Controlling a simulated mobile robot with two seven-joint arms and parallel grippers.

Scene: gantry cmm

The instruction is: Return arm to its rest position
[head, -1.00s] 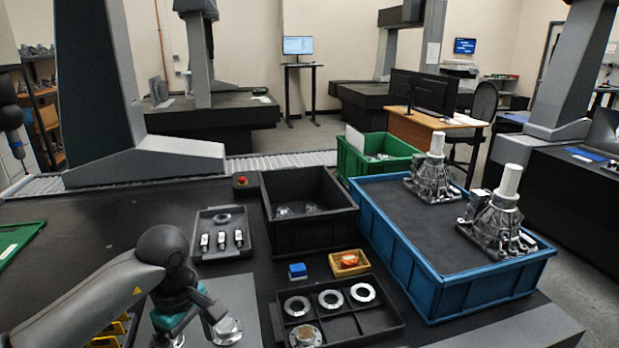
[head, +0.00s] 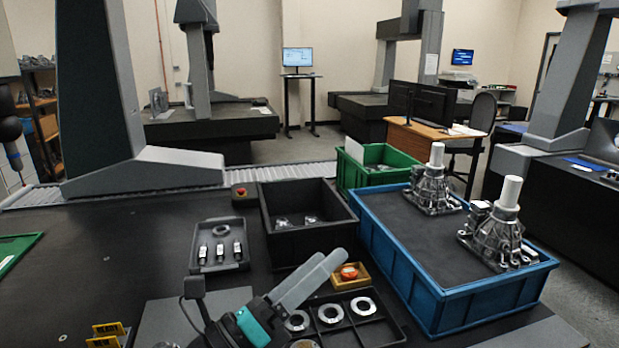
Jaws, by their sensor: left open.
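My left gripper (head: 328,258) comes up from the bottom edge, with a teal band at its base and two long grey fingers pointing up and to the right. Its fingers are parted and nothing shows between them. It is above the front of the dark table (head: 110,260), and in the picture it covers the left part of the black compartment tray (head: 385,335) with metal rings. Most of the arm behind it is out of the frame. My right gripper is not in view.
A yellow bin (head: 348,283) lies close by the fingertips in the picture. Behind are a black crate (head: 310,245), a small grey tray (head: 238,262) and a red button box (head: 243,193). A blue crate (head: 400,262) with castings stands right.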

